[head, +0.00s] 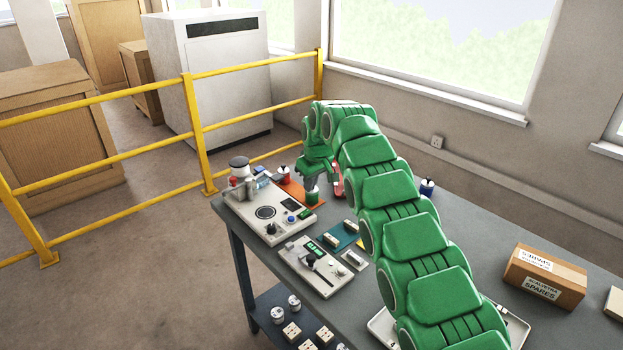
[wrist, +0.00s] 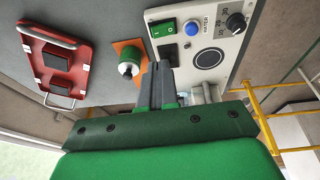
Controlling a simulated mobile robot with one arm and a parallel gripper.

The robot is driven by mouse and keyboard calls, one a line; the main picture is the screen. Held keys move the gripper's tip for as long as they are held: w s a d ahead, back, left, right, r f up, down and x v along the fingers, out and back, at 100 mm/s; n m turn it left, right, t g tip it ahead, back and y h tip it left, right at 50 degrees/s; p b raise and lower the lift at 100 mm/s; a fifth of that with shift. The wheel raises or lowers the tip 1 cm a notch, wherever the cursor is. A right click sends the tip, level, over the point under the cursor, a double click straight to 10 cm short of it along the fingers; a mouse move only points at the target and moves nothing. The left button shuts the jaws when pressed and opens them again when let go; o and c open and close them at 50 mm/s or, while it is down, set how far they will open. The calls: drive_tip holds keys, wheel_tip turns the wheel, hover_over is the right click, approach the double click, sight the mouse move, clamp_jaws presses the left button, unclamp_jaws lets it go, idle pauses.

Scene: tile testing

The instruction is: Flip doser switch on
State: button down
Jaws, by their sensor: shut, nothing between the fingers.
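A pale control unit (head: 245,207) with a round plate, a dark knob, a blue button (head: 291,219) and a small green switch (head: 304,214) stands at the bench's far left. In the wrist view its panel (wrist: 222,42) shows the green rocker switch (wrist: 163,29), the blue button (wrist: 192,28) and a knob (wrist: 236,22). I see no readable doser label, so I cannot tell which switch is the doser's. My gripper (wrist: 160,66) is shut and empty, beside the panel's edge near the green rocker, apparently not touching it. In the head view my arm partly hides the gripper.
A red handled piece (wrist: 44,56) lies further left. A second panel with a lever (head: 323,279) sits nearer. A spares box (head: 561,279) is at right.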

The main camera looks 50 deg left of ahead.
sight(307, 210)
drive_tip(key=x, duration=0.7)
drive_tip(key=shift+d+f, duration=0.25)
drive_tip(key=shift+f, duration=0.15)
drive_tip(key=shift+w+f, duration=0.2)
drive_tip(key=shift+f, duration=0.6)
drive_tip(key=shift+w+a+f, duration=0.1)
drive_tip(key=shift+a, duration=0.05)
drive_tip(key=shift+f+g, duration=0.15)
drive_tip(key=shift+g, duration=0.15)
drive_tip(key=shift+s, duration=0.75)
